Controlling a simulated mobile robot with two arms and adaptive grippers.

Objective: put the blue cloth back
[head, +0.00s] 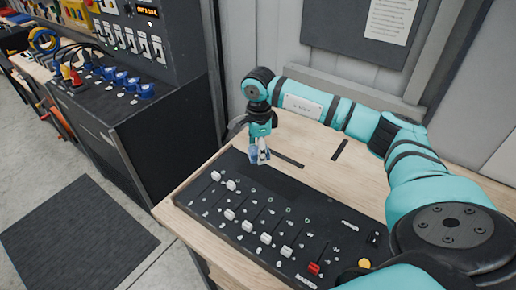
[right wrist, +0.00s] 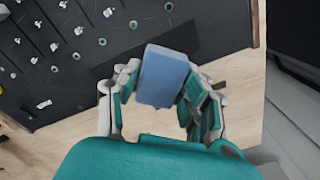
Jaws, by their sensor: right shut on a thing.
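My right gripper (head: 259,154) points down above the back edge of the black slider panel, near the middle of the head view. It is shut on a small blue block-shaped thing, which looks like the folded blue cloth (right wrist: 164,78). In the right wrist view the blue thing sits between the fingers, its flat face towards the camera. In the head view only a little of it shows between the fingers. My left gripper is not in view.
The slider panel (head: 272,196) with several white knobs, a red knob (head: 314,268) and a yellow button (head: 364,263) lies on a wooden table (head: 325,170). Two dark strips mark bare wood behind it. A dark console (head: 150,115) stands left; a grey wall is behind.

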